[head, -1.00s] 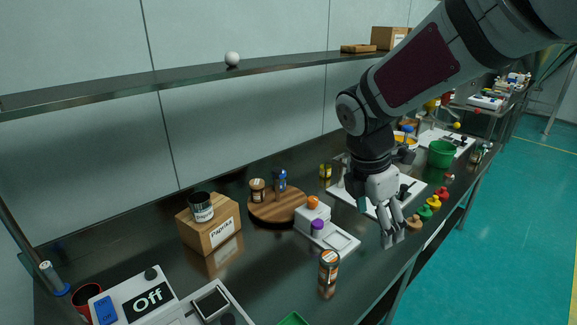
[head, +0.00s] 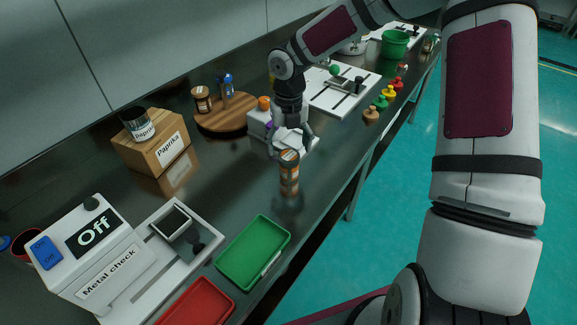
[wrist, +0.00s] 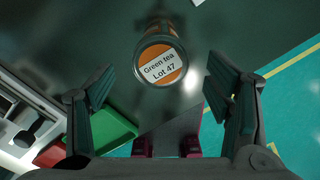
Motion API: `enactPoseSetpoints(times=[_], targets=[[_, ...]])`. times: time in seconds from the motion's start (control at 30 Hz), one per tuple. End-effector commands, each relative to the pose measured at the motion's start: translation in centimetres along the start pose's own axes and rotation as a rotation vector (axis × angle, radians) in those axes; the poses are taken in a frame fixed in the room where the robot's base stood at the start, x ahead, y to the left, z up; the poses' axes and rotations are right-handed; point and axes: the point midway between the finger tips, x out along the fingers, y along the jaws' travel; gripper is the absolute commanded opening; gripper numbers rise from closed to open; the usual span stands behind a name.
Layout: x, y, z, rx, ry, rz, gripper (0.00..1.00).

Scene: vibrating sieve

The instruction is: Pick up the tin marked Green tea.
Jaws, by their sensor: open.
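The tin marked Green tea (head: 289,175) stands upright on the dark steel bench, an orange-brown tin with a pale band. In the wrist view its round lid (wrist: 162,65) faces me, and the label reads "Green tea Lot 47". My gripper (head: 290,143) points down at the tin's top, its fingers apart. In the wrist view my open gripper (wrist: 155,78) has one finger on each side of the lid, with clear gaps. The tin is not held.
A white device (head: 262,124) stands just behind the tin. A green tray (head: 254,252), a red tray (head: 200,303) and the Metal check machine (head: 105,263) lie to the front left. A Paprika box (head: 150,150) is at left. The bench's front edge is close on the right.

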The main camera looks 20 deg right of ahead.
Motion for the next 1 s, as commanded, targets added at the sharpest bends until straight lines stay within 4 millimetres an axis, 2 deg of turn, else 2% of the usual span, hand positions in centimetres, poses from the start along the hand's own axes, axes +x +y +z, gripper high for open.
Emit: enactPoseSetpoints(times=[0.1,0.37,0.7,1.0], targets=[[2.1,0.1,0.0,-0.001,0.002,0.000,0.72],[3.9,0.0,-0.1,0.001,0.001,0.000,0.72],[8.2,0.0,-0.1,0.001,0.001,0.000,0.72],[8.7,0.0,-0.1,0.001,-0.001,-0.001,0.72]])
